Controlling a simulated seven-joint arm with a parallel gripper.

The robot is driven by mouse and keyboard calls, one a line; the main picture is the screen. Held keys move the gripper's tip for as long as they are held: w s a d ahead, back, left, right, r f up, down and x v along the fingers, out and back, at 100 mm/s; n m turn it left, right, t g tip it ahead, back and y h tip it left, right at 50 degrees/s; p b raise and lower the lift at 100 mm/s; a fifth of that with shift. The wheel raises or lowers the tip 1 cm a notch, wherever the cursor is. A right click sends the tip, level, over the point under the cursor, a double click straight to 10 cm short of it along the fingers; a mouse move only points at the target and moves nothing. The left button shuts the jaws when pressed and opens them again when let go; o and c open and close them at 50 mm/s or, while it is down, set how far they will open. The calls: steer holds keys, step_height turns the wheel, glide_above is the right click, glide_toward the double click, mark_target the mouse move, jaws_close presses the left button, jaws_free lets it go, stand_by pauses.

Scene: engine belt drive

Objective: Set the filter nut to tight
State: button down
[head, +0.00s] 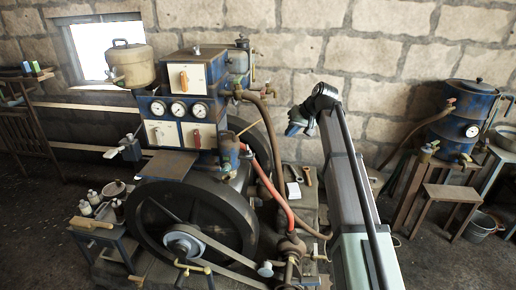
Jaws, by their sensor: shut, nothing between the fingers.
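The engine stands at the centre, with a large dark flywheel (153,205), a pale hub pulley (183,243) and a belt (228,254) running to the lower right. I cannot tell which part is the filter nut; candidates are small at this size. A brass-coloured fitting (291,246) sits low, near the end of the red hose (278,181). My gripper (291,129) is shut and empty, at the raised end of my arm, right of the engine's blue gauge box (180,110). It appears clear of the engine parts; its fingertips are small and hard to make out.
White panels with an orange handle (184,79) and a red handle (196,139) are on the engine. Bottles (93,197) stand on a side stand at left. A blue tank (463,118), wooden stool (452,193) and bucket (481,226) are at right.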

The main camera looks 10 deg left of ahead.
steer(key=s+a+n+g+y, duration=0.1)
steer(key=a+n+g, duration=0.1)
steer(key=a, duration=0.1)
glide_toward(250, 155)
step_height(250, 155, down, 3)
steer(key=w+d, duration=0.2)
steer(key=w, duration=0.1)
steer(key=shift+n, duration=0.4)
steer(key=shift+s+a+f, duration=0.15)
steer(key=shift+s+a, duration=0.2)
steer(key=shift+a, duration=0.35)
steer(key=shift+s+a+f, duration=0.15)
steer(key=shift+s+a, duration=0.2)
steer(key=shift+a, duration=0.35)
steer(key=shift+s+a+f, duration=0.15)
steer(key=shift+s+a, duration=0.2)
steer(key=shift+a, duration=0.4)
steer(key=shift+s+a, duration=0.1)
